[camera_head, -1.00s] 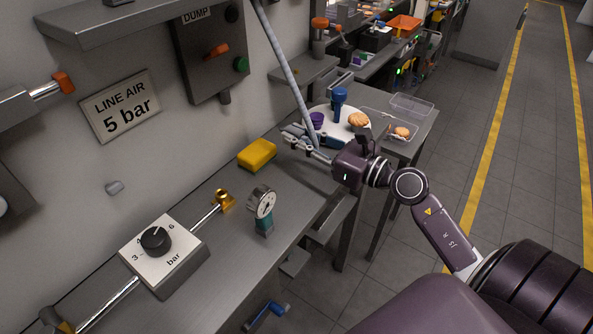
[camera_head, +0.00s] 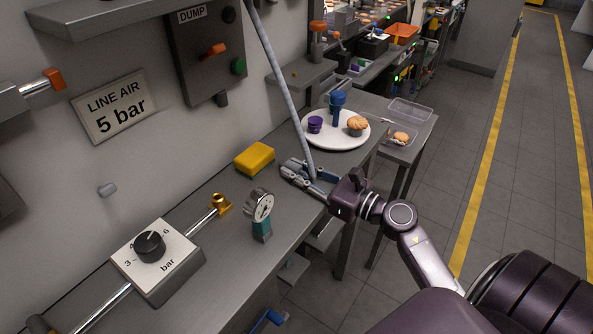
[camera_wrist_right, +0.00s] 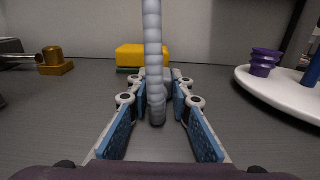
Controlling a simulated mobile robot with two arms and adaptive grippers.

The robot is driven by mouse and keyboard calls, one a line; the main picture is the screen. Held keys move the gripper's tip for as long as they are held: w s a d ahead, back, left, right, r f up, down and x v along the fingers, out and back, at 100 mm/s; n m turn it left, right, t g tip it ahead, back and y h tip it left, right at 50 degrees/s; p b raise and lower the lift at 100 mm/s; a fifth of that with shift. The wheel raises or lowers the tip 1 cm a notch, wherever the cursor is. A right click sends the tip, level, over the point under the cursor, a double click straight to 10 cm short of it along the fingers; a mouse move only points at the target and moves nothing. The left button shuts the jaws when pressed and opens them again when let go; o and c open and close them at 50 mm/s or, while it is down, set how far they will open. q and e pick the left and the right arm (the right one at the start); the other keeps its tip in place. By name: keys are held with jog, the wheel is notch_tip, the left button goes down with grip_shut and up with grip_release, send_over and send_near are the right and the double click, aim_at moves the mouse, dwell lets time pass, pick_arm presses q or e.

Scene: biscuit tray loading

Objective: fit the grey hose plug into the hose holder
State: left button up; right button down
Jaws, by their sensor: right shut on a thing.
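A pale grey ribbed hose (camera_head: 283,95) hangs from above, and its lower end runs into my right gripper (camera_head: 300,172). In the right wrist view the hose (camera_wrist_right: 152,45) comes down between the blue-padded fingers of the gripper (camera_wrist_right: 156,88), which is shut on its grey plug end (camera_wrist_right: 157,108). The gripper is low over the bench, right of the yellow sponge. My left gripper is out of view.
The yellow sponge (camera_head: 255,158) lies left of the gripper. A gauge on a teal base (camera_head: 262,230) and a bar dial box (camera_head: 178,280) stand nearer. A white plate (camera_head: 340,143) with a muffin and purple cup is beyond the gripper.

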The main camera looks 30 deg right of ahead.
jog(key=c, duration=1.7)
grip_release()
jog(key=shift+f, duration=0.15)
jog(key=shift+c, duration=0.2)
jog(key=shift+r, duration=0.3)
jog(key=b+v, duration=0.3)
jog(key=v, duration=0.9)
jog(key=shift+f, duration=0.2)
jog(key=shift+s, duration=0.1)
